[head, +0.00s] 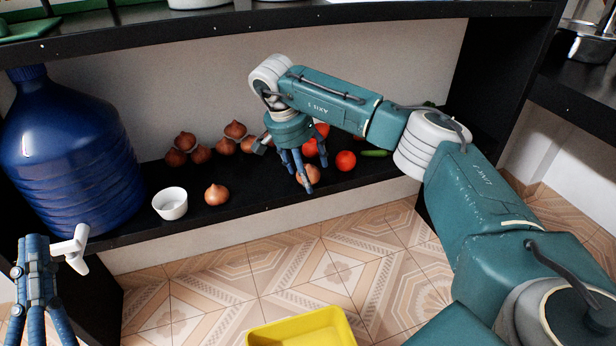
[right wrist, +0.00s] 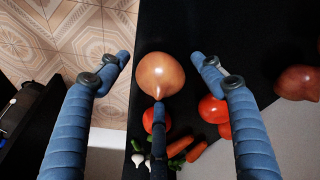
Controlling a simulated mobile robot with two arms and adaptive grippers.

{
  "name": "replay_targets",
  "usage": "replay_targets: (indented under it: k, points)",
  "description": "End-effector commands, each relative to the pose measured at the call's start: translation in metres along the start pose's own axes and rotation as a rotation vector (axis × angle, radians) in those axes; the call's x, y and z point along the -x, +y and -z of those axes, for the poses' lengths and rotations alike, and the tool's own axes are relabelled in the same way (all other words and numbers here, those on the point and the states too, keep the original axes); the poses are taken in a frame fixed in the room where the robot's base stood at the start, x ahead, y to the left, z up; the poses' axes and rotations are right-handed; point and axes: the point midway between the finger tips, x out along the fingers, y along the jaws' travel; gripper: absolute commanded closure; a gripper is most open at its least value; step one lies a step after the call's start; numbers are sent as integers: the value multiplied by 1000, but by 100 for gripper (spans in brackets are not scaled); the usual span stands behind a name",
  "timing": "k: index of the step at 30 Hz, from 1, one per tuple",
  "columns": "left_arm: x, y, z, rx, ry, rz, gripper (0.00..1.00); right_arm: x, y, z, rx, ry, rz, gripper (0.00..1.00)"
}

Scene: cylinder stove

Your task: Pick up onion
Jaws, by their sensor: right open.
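A brown onion (head: 309,175) sits on the black shelf under my right gripper (head: 302,185). In the right wrist view the onion (right wrist: 160,75) lies between the spread fingers of my right gripper (right wrist: 165,75), which is open and not closed on it. Another onion (head: 216,194) stands alone on the shelf further left. Several more onions (head: 202,154) lie along the back of the shelf. My left gripper (head: 40,310) hangs at the lower left, away from the onions; its fingertips are cut off by the frame edge.
A white bowl (head: 171,204) and a large blue water bottle (head: 70,150) with a white tap stand left on the shelf. Tomatoes (head: 346,160) and, in the right wrist view, carrots (right wrist: 196,151) lie near the right gripper. An upper shelf (head: 300,15) spans above. A yellow container (head: 300,328) is below.

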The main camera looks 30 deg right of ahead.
Motion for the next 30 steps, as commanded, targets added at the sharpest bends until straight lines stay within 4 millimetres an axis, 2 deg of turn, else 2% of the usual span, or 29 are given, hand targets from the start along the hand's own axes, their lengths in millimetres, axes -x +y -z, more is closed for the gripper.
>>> replay_targets:
  k: [8, 15, 16, 30]
  points:
    - [0, 0, 3, 1, 13, 0, 100, -1, 0, 0, 0, 0, 0, 33]
    - [0, 0, 3, 0, 12, 0, 100, -1, 0, 0, 0, 0, 0, 81]
    - [0, 0, 3, 0, 12, 0, 100, -1, 0, 0, 0, 0, 0, 83]
    - [-1, 0, 0, 0, -2, 0, 100, 2, 0, 1, 0, 0, 0, 84]
